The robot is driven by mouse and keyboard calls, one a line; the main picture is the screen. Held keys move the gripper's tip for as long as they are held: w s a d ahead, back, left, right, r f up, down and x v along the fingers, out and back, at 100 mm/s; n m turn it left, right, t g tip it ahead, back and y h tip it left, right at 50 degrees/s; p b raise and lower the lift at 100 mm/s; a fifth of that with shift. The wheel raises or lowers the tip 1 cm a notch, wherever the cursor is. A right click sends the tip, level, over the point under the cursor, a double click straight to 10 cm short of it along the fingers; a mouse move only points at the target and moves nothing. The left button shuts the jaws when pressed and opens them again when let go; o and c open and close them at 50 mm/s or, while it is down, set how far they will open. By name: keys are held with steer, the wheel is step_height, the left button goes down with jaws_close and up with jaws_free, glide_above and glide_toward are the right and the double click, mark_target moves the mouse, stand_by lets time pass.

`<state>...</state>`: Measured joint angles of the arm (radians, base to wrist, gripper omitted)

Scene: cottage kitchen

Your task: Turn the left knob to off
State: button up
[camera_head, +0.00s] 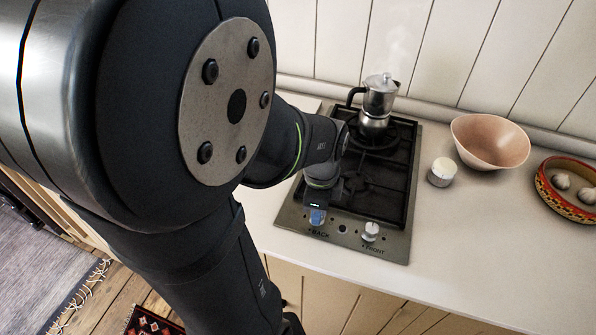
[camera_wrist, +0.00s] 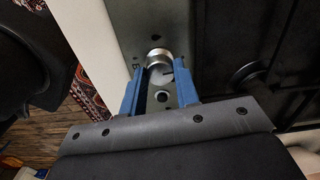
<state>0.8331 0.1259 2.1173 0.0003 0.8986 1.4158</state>
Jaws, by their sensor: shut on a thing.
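The hob (camera_head: 399,246) is dark and set in a pale counter, with its control strip along the front edge. The left knob (camera_wrist: 158,55) is round and silvery, by a label beginning with B in the wrist view. My gripper (camera_wrist: 160,76) has its blue fingers on either side of this knob, shut on it. A dark mark shows on the knob's face, but I cannot read its setting. In the head view my gripper (camera_head: 317,216) hides the left knob above the word BACK. The right knob (camera_head: 371,231), pale, stands free by the word FRONT.
A steaming metal moka pot (camera_head: 379,98) stands on the back burner. Right of the hob are a small white-topped jar (camera_head: 442,172), a pinkish bowl (camera_head: 490,141) and a patterned bowl (camera_head: 566,208) with pale round items. The front right counter is clear.

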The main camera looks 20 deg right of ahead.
steer(key=shift+m, duration=0.5)
steer(key=o, duration=1)
steer(key=shift+c, duration=0.2)
step_height(320, 180, up, 18)
steer(key=shift+f, duration=0.25)
steer(key=shift+f, duration=0.1)
step_height(320, 180, down, 17)
steer(key=shift+f, duration=0.2)
steer(key=shift+r, duration=0.1)
stand_by(0.3)
